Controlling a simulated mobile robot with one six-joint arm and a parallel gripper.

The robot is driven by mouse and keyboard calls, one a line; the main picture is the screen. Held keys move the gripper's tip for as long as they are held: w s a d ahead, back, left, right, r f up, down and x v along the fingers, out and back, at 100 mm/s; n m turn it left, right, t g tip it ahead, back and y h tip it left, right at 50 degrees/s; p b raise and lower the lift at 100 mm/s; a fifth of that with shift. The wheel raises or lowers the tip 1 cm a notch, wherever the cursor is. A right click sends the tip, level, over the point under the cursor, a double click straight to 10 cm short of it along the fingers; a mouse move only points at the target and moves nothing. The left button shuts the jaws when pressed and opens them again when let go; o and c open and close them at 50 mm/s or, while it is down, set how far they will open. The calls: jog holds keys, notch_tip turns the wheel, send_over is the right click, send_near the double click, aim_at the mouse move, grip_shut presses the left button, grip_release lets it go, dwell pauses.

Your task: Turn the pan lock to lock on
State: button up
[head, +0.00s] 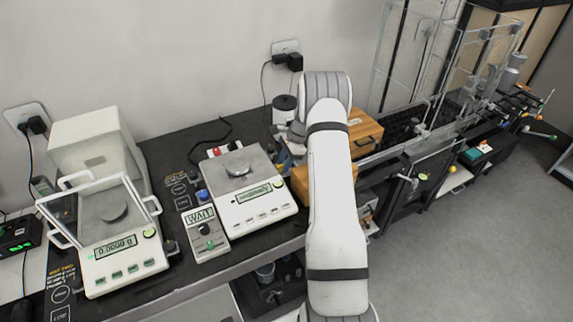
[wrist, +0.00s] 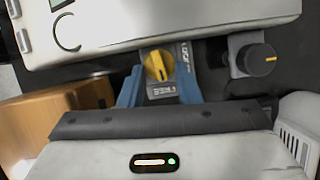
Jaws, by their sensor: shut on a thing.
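The pan lock shows in the wrist view as a yellow knob (wrist: 157,65) on a small dark mount with white lettering, close to the edge of a white balance (wrist: 190,24). My gripper (wrist: 161,78) has its blue fingers on both sides of the knob and is shut on it. The lettering is partly hidden, so I cannot read the lock's setting for sure. In the head view, my arm covers most of the gripper and the lock beside the right-hand balance (head: 262,212).
A grey block with a dark knob (wrist: 255,60) sits right of the lock in the wrist view. A wooden box (wrist: 60,118) lies to the left. The head view shows another balance with a draft shield (head: 126,268) at left and a control box (head: 208,245) between the balances.

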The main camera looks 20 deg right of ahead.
jog(key=n+b, duration=0.1)
jog(key=n+g+b, duration=0.1)
jog(key=n, duration=0.1)
jog(key=shift+w+a+f, duration=0.15)
jog(key=shift+w+a, duration=0.05)
jog(key=shift+w, duration=0.1)
jog(key=shift+w+a+n+g+b, duration=0.1)
jog(key=shift+n+g+b, duration=0.5)
jog(key=shift+n+b, duration=0.6)
jog(key=shift+n, duration=0.3)
jog(key=o, duration=0.8)
jog(key=shift+o, duration=0.9)
jog(key=shift+r, duration=0.2)
jog(key=shift+r, duration=0.1)
jog(key=b+v, duration=0.1)
jog(key=v, duration=0.6)
jog(key=shift+r, duration=0.25)
